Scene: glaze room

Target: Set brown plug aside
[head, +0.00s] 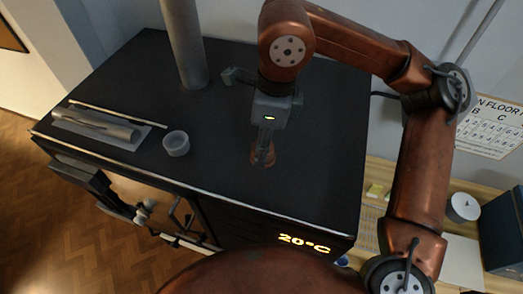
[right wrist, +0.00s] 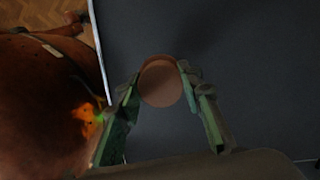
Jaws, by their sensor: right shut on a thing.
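The brown plug (head: 262,158) is at the dark top of the kiln, right of its middle, below my right gripper (head: 264,147). In the right wrist view the plug (right wrist: 160,82) is a round brown disc between the two green fingers of the right gripper (right wrist: 158,88). The fingers are shut on its sides and point down at the dark surface. I cannot tell whether the plug's underside touches the surface or is just above it.
A small grey cup (head: 176,143) stands left of the plug. A grey tray (head: 143,134) with a cylinder and a thin rod lies further left. A grey pipe (head: 183,45) rises at the back. Bare dark top (head: 215,130) lies between cup and plug. A wooden bench (head: 375,180) stands right.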

